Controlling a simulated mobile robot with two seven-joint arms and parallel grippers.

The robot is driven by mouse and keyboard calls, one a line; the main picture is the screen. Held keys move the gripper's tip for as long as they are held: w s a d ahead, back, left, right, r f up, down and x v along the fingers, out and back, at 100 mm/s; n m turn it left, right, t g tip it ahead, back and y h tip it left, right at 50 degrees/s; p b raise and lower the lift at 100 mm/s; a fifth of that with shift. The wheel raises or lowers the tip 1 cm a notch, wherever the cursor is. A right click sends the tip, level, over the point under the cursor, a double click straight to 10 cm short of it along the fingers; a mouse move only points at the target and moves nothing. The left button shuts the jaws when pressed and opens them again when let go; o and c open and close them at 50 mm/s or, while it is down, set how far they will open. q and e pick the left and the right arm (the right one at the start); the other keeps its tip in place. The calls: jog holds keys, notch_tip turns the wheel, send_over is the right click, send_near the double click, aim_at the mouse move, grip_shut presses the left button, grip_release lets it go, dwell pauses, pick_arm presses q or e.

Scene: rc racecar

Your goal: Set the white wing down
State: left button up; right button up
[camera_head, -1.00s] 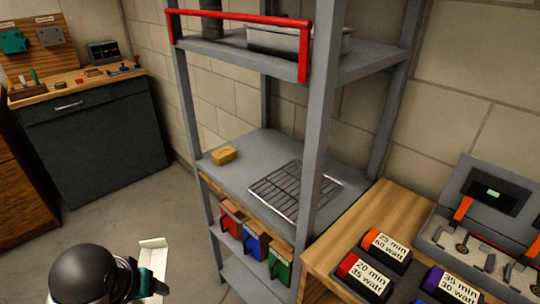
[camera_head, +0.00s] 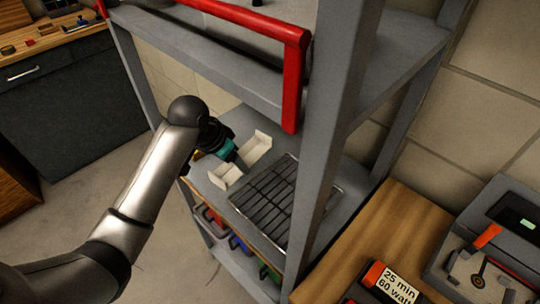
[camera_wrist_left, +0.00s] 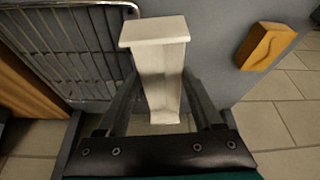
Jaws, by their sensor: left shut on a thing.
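The white wing (camera_head: 257,148) is at the middle shelf of the grey shelving unit, left of the wire rack (camera_head: 285,200). My left gripper (camera_head: 240,163) is shut on the wing's middle and covers part of it. In the left wrist view the wing (camera_wrist_left: 158,75) sits between the two fingers, with the wire rack (camera_wrist_left: 65,50) to its left. I cannot tell whether the wing touches the shelf (camera_head: 215,193) or hangs just above it. My right gripper is not in view.
A yellow-brown block (camera_wrist_left: 265,45) lies on the shelf, right of the wing in the left wrist view. A grey post (camera_head: 322,130) stands to the right. Coloured bins (camera_head: 240,245) are below.

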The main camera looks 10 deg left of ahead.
pick_arm(q)
jog(key=w+a+r+m+p, duration=0.1)
jog(key=w+a+r+p, duration=0.15)
jog(key=w+a, duration=0.2)
jog(key=f+b, duration=0.1)
jog(key=f, duration=0.4)
jog(key=shift+s+a+b, duration=0.1)
jog(key=shift+a+b, duration=0.1)
jog(key=shift+b, duration=0.15)
notch_tip(320, 180, down, 4)
jog(key=shift+f+b, duration=0.15)
jog(key=shift+b, duration=0.3)
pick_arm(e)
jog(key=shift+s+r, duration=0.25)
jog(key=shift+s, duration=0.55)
pick_arm(q)
jog(key=o, duration=1.3)
jog(key=shift+o, duration=0.2)
